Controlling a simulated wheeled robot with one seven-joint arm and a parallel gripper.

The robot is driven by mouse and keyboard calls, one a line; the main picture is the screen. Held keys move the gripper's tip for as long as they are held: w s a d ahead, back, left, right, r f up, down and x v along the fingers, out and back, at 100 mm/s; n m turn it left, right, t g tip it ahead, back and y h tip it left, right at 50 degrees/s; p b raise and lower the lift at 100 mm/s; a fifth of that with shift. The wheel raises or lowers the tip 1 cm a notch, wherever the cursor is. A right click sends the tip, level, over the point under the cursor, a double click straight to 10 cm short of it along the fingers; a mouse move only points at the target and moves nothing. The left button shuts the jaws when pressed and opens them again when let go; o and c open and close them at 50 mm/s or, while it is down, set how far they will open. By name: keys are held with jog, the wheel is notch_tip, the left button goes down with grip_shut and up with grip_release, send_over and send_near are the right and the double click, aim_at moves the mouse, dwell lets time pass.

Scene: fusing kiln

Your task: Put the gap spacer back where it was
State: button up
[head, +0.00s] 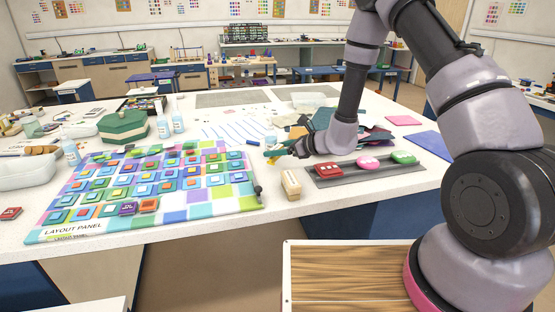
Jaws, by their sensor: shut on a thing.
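My gripper (274,152) is at the end of the arm, low over the white table, just right of the layout panel (75,228). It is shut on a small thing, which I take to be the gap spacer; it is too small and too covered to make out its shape. A cream block (291,185) with dark marks stands upright on the table just below the gripper in the picture. The layout panel carries many coloured glass tiles in rows, with some bare pastel squares at its right side.
A grey tray (333,180) to the right holds a red piece (328,171), a pink piece (367,163) and a green piece (403,157). Coloured sheets lie behind the arm. Bottles and a green box (124,126) stand behind the panel. A narrow strip of front table is clear.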

aim_at(278, 158)
jog(key=shift+f, duration=1.65)
jog(key=shift+f, duration=0.1)
jog(key=o, duration=1.3)
jog(key=v, duration=1.2)
jog(key=s+r+n+g, duration=0.3)
jog(key=s+r+n, duration=0.15)
jog(key=r, duration=0.55)
jog(key=s+r+n+g, duration=0.2)
jog(key=s+r+n, duration=0.3)
jog(key=r, duration=0.4)
jog(key=s+d+r+n+t+h, duration=0.2)
jog(key=s+d+r+n+h, duration=0.1)
jog(key=s+d+r, duration=0.1)
jog(key=s+d+r+n+t+h, duration=0.1)
jog(key=s+d+r+n+h, duration=0.2)
jog(key=d+r, duration=0.3)
jog(key=s+d+r+n+t+h, duration=0.2)
jog(key=s+d+r+n+h, duration=0.1)
jog(key=d, duration=0.4)
jog(key=shift+s+d+r+n+t+h, duration=0.15)
jog(key=shift+s+r+n+t+h, duration=0.2)
jog(key=shift+s+r+n, duration=0.5)
